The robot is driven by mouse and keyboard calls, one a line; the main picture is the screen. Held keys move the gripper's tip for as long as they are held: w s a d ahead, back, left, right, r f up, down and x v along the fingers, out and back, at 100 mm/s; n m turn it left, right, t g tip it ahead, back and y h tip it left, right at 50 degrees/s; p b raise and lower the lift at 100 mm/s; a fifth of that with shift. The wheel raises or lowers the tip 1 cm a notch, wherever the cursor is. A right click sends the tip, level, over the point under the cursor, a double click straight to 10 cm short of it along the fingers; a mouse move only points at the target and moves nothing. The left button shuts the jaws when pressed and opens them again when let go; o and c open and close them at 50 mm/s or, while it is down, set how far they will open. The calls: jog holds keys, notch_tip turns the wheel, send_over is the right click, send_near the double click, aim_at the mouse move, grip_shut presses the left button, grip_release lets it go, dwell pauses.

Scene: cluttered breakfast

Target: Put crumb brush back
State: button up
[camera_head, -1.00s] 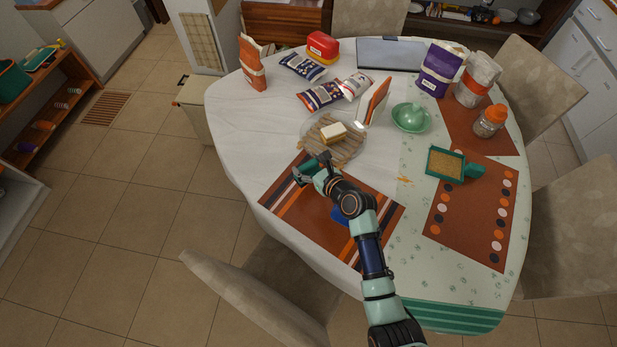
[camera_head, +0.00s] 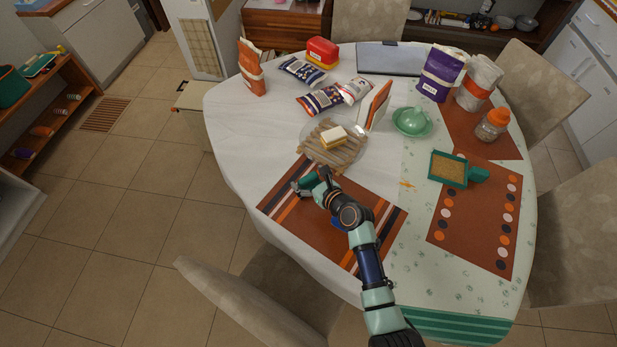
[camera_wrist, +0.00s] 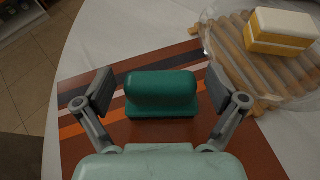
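A teal block with a rounded top, which looks like the crumb brush (camera_wrist: 161,92), lies on the striped brown placemat (camera_wrist: 72,92). My gripper (camera_wrist: 158,80) is open around it, with one finger on each side and a small gap to each. In the head view the gripper (camera_head: 310,180) is low over the placemat's upper left part, and the teal brush (camera_head: 303,187) shows beside its fingers. A teal tray with a tan, grainy inside (camera_head: 449,169) and a short handle sits on the right placemat.
A glass plate with a wooden slatted board (camera_head: 345,153) and a layered cake slice (camera_head: 333,138) lies just beyond the gripper. An upright orange-and-white box (camera_head: 375,104), a green lidded dish (camera_head: 412,121) and several bags stand farther back. The table's left side is bare.

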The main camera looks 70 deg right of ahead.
jog(key=shift+r, duration=0.15)
jog(key=p+v, duration=0.3)
jog(key=v, duration=0.9)
jog(key=shift+p, duration=0.35)
jog(key=w+a+r+n+y, duration=0.3)
jog(key=w+a+r+n, duration=0.3)
jog(key=w+a+n, duration=0.4)
jog(key=w+a+r+n+y, duration=0.2)
jog(key=w+a+r+n, duration=0.5)
jog(key=n, duration=0.5)
jog(key=a+r+n, duration=0.3)
jog(key=a+n, duration=0.3)
jog(key=a, duration=0.1)
jog(key=s+a+r+n+y, duration=0.1)
jog(key=a+r+n, duration=0.3)
jog(key=a+n, duration=0.3)
jog(key=a+r+n+t+y, duration=0.1)
jog(key=a+r+n, duration=0.3)
jog(key=a+n, duration=0.3)
jog(key=shift+s, duration=0.4)
